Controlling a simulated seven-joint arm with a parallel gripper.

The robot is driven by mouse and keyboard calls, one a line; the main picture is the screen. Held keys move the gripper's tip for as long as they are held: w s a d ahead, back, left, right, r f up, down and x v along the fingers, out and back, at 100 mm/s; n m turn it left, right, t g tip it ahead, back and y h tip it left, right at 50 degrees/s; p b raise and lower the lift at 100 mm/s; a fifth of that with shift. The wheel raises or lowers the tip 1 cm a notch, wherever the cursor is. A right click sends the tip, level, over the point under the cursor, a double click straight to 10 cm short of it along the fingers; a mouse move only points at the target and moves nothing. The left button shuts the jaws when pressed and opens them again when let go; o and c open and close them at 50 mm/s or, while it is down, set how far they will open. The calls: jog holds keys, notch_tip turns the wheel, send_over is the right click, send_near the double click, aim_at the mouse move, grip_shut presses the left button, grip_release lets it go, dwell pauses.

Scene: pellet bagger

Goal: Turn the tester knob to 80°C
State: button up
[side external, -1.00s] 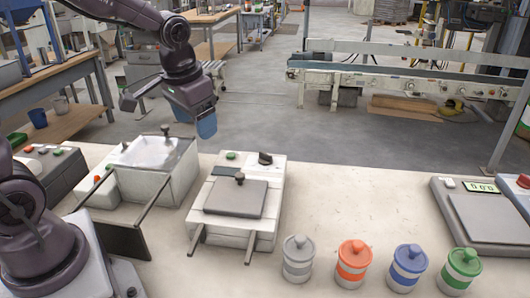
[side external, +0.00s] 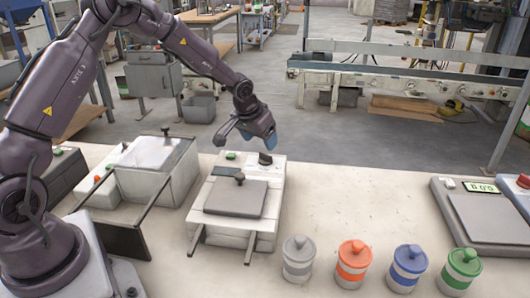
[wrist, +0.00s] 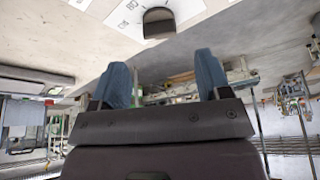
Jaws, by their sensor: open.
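The tester (side external: 248,205) is a white box with a grey lid plate (side external: 235,198) and a small black lid handle. Its dark knob (side external: 265,158) sits at the back right of its top. In the wrist view the knob (wrist: 158,22) shows at the top, with a white dial face and printed marks beside it; the marks are too small to read surely. My gripper (side external: 270,140) is just above and behind the knob, apart from it. In the wrist view its two blue fingers (wrist: 163,85) are spread wide with nothing between them.
A green button (side external: 231,155) is left of the knob. Several lidded jars (side external: 354,263) line the front, and a scale (side external: 490,215) stands at right. The bench between the tester and scale is clear.

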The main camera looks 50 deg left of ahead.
aim_at(265, 153)
jog(key=x, duration=0.6)
jog(key=shift+f, duration=0.2)
jog(key=shift+c, duration=0.2)
jog(key=c, duration=0.9)
